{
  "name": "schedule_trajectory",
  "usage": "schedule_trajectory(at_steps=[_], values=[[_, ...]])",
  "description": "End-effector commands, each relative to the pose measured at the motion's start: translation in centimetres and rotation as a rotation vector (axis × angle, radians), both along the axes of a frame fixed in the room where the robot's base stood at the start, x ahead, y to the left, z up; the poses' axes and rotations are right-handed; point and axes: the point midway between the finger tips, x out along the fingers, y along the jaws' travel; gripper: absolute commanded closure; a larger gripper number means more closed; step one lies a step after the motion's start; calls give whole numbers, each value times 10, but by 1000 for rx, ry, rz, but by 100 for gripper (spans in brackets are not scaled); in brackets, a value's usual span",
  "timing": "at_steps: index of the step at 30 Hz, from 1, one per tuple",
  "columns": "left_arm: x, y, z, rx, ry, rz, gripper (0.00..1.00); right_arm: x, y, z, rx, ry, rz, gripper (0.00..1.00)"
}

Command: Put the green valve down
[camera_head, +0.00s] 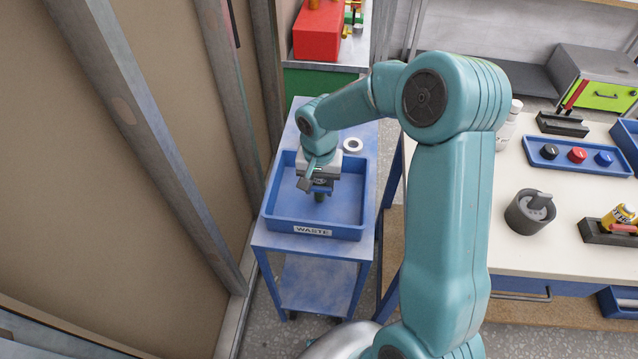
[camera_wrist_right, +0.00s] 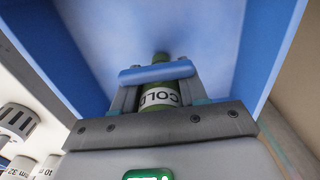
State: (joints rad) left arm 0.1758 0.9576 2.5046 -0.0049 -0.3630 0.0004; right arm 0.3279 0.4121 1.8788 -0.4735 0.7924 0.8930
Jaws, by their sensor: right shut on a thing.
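My right gripper (camera_head: 318,188) is over the inside of the blue tray (camera_head: 285,222) labelled WASTE. In the wrist view the gripper (camera_wrist_right: 158,92) is shut on the green valve (camera_wrist_right: 160,100), a green cylinder with a white label reading COLD, the last letter partly covered. A blue bar (camera_wrist_right: 160,73) crosses it between the fingers. The valve points down toward the tray's blue floor. I cannot tell whether it touches the floor. In the head view the gripper mostly hides the valve. My left gripper is not in view.
The tray sits on a blue cart (camera_head: 312,243), with a white ring (camera_head: 352,145) behind it. A pale workbench (camera_head: 565,200) to the right carries a grey cup (camera_head: 530,211) and a blue tray of knobs (camera_head: 577,155). A wall with posts stands close on the left.

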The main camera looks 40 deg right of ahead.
Motion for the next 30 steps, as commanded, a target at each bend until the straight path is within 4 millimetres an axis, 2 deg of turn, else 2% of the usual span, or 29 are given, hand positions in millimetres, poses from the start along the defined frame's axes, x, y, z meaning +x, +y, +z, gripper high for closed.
schedule_trajectory(at_steps=[6,7,9,17,21,23,30], values=[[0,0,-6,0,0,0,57,1,0,-5,0,0,-1,94],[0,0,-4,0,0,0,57,1,0,-3,0,0,-1,48],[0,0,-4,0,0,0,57,1,0,-3,0,0,-1,32],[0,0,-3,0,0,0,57,1,0,-2,0,0,-1,32],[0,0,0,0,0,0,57,2,0,8,-1,-3,-2,32],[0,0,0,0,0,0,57,2,0,19,-1,-6,-3,32],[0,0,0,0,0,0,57,2,0,77,-2,-7,-1,32]])
